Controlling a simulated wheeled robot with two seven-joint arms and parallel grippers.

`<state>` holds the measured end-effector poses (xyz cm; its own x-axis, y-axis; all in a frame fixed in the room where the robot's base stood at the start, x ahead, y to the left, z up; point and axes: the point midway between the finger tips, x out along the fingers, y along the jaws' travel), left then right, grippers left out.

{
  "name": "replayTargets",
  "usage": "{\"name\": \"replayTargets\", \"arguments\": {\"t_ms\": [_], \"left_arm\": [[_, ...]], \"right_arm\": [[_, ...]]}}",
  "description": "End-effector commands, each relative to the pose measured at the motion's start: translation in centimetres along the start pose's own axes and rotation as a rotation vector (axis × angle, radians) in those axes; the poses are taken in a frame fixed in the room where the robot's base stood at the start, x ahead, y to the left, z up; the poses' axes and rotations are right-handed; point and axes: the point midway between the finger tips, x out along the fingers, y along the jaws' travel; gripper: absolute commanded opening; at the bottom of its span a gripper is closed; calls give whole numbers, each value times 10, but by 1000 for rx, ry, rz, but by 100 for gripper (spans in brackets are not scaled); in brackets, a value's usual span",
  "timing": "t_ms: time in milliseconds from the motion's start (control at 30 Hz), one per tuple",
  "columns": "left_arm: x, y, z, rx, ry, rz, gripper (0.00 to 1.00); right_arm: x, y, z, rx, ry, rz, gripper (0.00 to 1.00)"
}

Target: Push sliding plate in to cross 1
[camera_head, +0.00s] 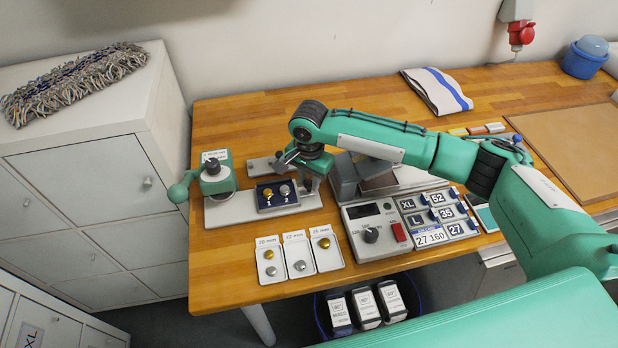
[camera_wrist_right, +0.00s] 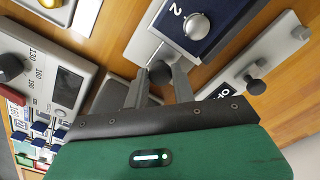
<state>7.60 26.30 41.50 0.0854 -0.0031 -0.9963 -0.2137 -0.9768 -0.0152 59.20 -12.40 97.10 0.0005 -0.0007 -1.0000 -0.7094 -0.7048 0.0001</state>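The sliding plate (camera_head: 312,201) is a light grey strip in front of the green press (camera_head: 215,178). It carries a dark blue pad (camera_head: 265,206) marked 1 and 2, with a gold button (camera_head: 267,193) at 1 and a silver one (camera_head: 284,190) at 2. In the right wrist view, the silver button (camera_wrist_right: 197,26) and a dark round knob (camera_wrist_right: 160,72) at the plate's end show. My right gripper (camera_wrist_right: 160,75) has its fingers close on both sides of this knob. No cross is readable. My left gripper is not in view.
A second grey plate (camera_wrist_right: 283,48) with its own knob (camera_wrist_right: 255,86) lies beside the sliding plate. Trays of buttons (camera_head: 269,259) and a control box (camera_head: 379,247) with a red switch stand in front. A grey block (camera_head: 345,178) is close right of the gripper.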

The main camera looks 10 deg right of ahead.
Motion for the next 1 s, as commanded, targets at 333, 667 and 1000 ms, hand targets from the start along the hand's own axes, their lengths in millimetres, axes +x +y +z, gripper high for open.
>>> {"name": "replayTargets", "arguments": {"t_ms": [333,667,1000], "left_arm": [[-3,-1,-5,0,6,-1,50],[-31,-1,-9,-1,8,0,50],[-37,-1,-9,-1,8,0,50]], "right_arm": [[-2,-3,3,-1,-1,0,0],[-4,-43,43,-2,-4,-1,0],[-1,-61,60,1,0,0,0]]}}
